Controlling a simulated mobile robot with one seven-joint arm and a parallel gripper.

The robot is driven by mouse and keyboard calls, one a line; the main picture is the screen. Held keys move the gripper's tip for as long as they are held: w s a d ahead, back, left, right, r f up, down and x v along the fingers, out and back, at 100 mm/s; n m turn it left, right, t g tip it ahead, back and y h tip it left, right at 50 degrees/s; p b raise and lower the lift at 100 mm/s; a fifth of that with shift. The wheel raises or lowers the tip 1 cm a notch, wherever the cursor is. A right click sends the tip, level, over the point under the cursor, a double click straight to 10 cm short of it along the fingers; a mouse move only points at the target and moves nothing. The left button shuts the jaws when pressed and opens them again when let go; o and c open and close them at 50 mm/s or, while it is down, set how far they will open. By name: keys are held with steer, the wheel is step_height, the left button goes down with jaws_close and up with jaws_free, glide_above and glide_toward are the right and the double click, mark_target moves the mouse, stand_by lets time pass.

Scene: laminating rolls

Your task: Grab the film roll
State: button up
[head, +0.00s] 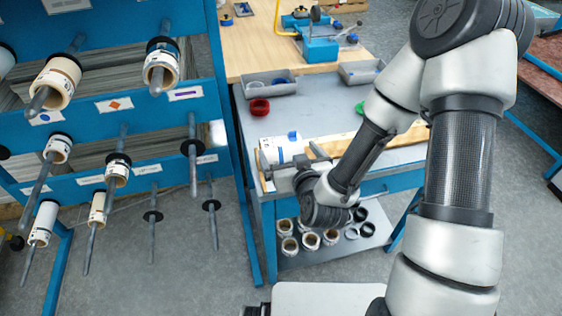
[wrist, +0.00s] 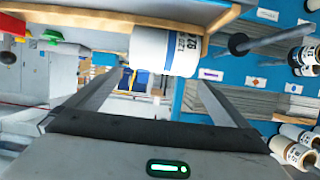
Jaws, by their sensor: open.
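The film roll (head: 283,149) is white with a blue printed band and lies on its side at the near edge of the workbench, by a wooden board. In the wrist view the film roll (wrist: 160,50) shows ahead at the top, between the fingertips in the picture. My gripper (head: 290,157) is open at the bench's near edge, its fingers to either side of the roll. The gripper also shows in the wrist view (wrist: 158,80), with nothing clamped. I cannot tell how deep the roll sits between the fingers.
A blue rack (head: 100,108) with rolls on pegs stands at left, close to the bench. A red ring (head: 259,107), grey trays (head: 270,83) and a green ring lie on the grey benchtop (head: 315,103). Several rolls (head: 311,240) stand on the lower shelf.

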mark_target(281, 140)
steer(key=shift+b+x, duration=0.4)
steer(key=shift+x, duration=1.05)
steer(key=x, duration=0.5)
steer(key=shift+a+r, duration=0.2)
steer(key=shift+r, duration=0.05)
steer(key=c, duration=1)
steer(key=shift+r, duration=0.1)
